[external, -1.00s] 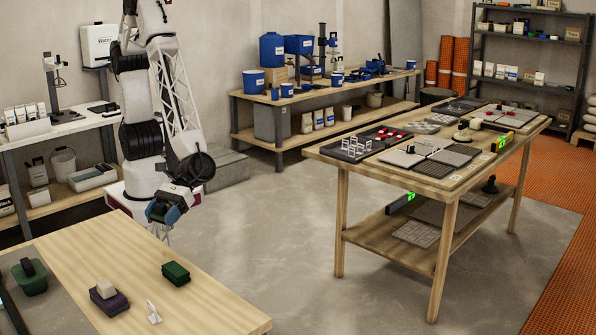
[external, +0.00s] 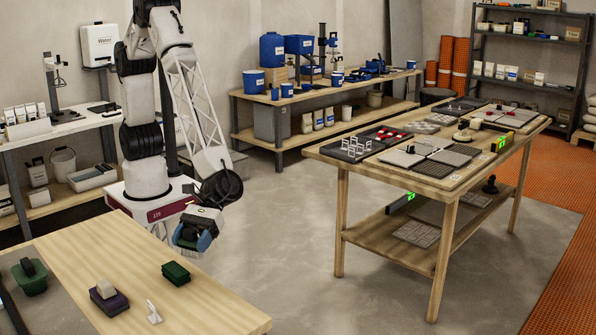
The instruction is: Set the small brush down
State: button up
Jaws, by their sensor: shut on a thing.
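My gripper (external: 193,238) hangs in the open above the floor, just beyond the far edge of the near wooden table (external: 225,308). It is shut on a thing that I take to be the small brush. The brush is mostly hidden by the gripper and too small to make out; its shape and tilt cannot be told.
The near table holds a green pad (external: 176,273), a purple block with a pale top (external: 109,297), a small white item (external: 153,312) and a green tub (external: 30,276). Its right part is bare. A tile-covered worktable (external: 330,152) stands right across clear floor (external: 270,240).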

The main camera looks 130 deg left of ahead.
dwell(0.3)
jog(key=w+d, duration=0.1)
jog(key=w, duration=0.3)
jog(key=w+d+f, duration=0.1)
jog(key=w+d, duration=0.1)
jog(key=w, duration=0.3)
jog(key=w+d, duration=0.2)
jog(key=w, duration=0.3)
jog(key=shift+w+f, duration=0.15)
jog(key=shift+f, duration=0.05)
jog(key=shift+w+d, duration=0.1)
jog(key=shift+w, duration=0.35)
jog(key=shift+f, duration=1.8)
jog(key=shift+f, duration=0.1)
jog(key=o, duration=1)
